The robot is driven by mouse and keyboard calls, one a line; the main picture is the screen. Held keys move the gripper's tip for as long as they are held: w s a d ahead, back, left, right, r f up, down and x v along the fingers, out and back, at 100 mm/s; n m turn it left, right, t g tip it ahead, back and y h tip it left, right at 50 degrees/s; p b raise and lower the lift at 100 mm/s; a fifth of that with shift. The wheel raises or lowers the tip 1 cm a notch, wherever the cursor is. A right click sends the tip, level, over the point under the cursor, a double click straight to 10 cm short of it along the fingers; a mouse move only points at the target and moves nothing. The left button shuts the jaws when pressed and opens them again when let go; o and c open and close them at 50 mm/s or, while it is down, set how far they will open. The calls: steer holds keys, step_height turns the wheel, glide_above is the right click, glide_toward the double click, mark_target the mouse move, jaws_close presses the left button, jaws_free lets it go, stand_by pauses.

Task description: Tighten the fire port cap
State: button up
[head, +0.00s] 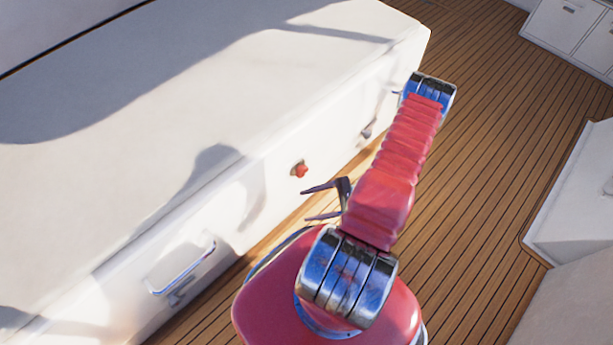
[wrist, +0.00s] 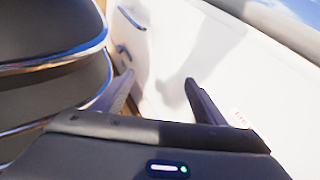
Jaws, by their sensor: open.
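The red fire port cap (head: 300,170) sits on the white side panel (head: 275,195) in the head view. My gripper (head: 306,205) is open and empty, with its two dark fingers pointing left toward the panel. In the head picture the fingertips are just below the cap, and I see no contact with it. In the wrist view my gripper (wrist: 160,82) shows its fingers spread apart with white panel between them. A small label with red marks (wrist: 239,118) lies beside the right finger there. I cannot make out the cap in the wrist view.
A metal handle (head: 183,268) is on the panel at lower left, and another fitting (head: 368,128) is to the right. Handles also show in the wrist view (wrist: 131,18). The wooden deck (head: 485,170) is open to the right, with a white cabinet (head: 580,185) beyond.

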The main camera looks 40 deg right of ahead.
step_height(320, 180, down, 8)
steer(key=m+t+h, duration=0.3)
steer(key=m+t, duration=0.2)
steer(key=m+t+h, duration=0.4)
steer(key=h, duration=0.6)
glide_toward(304, 174)
steer(key=s, duration=0.6)
steer(key=shift+w+a+r, duration=0.1)
steer(key=shift+w+r, duration=0.05)
steer(key=shift+w, duration=0.1)
steer(key=shift+w, duration=0.15)
steer(key=shift+w+d, duration=0.15)
steer(key=shift+w, duration=3.25)
steer(key=shift+w+d, duration=0.15)
steer(key=shift+w, duration=3.25)
steer(key=shift+c, duration=0.2)
